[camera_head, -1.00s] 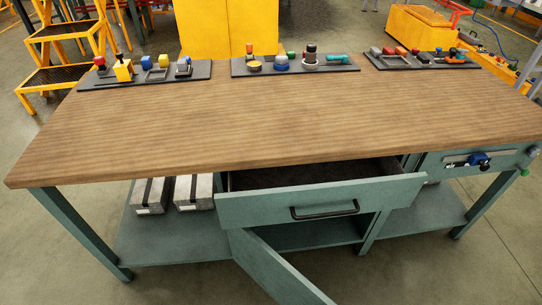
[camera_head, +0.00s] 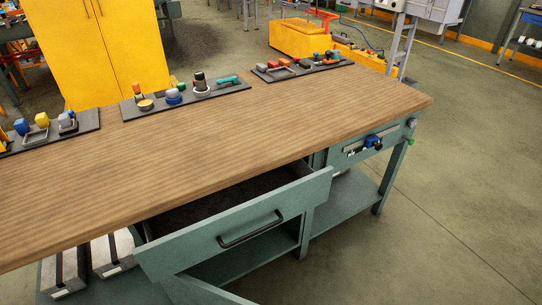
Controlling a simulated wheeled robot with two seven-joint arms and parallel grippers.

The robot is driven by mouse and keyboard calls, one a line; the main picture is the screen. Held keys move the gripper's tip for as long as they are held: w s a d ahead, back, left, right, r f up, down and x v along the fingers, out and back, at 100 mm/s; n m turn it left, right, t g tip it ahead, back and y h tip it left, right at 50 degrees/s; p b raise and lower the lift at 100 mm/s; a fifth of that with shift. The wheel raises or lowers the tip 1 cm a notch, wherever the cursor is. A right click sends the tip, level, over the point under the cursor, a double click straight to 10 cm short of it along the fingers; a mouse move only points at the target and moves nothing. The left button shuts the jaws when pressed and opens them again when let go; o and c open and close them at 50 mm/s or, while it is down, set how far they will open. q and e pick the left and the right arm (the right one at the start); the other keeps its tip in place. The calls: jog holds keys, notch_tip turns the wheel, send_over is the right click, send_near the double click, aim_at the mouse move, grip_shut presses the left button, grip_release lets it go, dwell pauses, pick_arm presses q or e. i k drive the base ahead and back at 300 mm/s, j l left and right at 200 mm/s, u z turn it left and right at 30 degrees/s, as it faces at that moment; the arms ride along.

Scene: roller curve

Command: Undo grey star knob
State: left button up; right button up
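A small grey knob-like part (camera_head: 412,123) sits at the right end of the bench's green front panel (camera_head: 345,147). It is too small here to tell whether it is star-shaped. A blue part (camera_head: 373,141) with dark and metallic pieces is mounted on the same panel to its left. A small green part (camera_head: 410,141) sits just below the grey one. Neither of my grippers is in view.
The wooden bench top (camera_head: 220,150) is mostly clear, with dark trays of small parts along its back edge. An open drawer (camera_head: 235,225) juts out at the front, with an open door below it. The floor (camera_head: 450,200) right of the bench is free.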

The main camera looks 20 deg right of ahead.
aim_at(412, 123)
jog(key=z, duration=1.5)
jog(key=u, duration=1.4)
jog(key=l+u, duration=0.65)
jog(key=u, duration=0.2)
jog(key=k+l+u, duration=0.15)
jog(key=u, duration=0.25)
jog(key=k+l+u, duration=0.2)
jog(key=l+u, duration=0.2)
jog(key=k+l+u, duration=0.1)
jog(key=l+u, duration=0.15)
jog(key=u, duration=0.2)
jog(key=k+l+u, duration=0.15)
jog(key=u, duration=0.3)
jog(key=k+l+u, duration=0.2)
jog(key=u, duration=0.3)
jog(key=k+u, duration=0.2)
jog(key=u, duration=0.25)
jog(key=k+l+u, duration=0.1)
jog(key=k+u, duration=0.4)
jog(key=k, duration=0.25)
jog(key=k+z, duration=0.3)
jog(key=k+l+z, duration=0.5)
jog(key=z, duration=0.25)
jog(key=k+l+z, duration=0.2)
jog(key=k+z, duration=0.25)
jog(key=k+l+z, duration=0.1)
jog(key=l+z, duration=0.3)
jog(key=k+l+z, duration=0.15)
jog(key=z, duration=0.25)
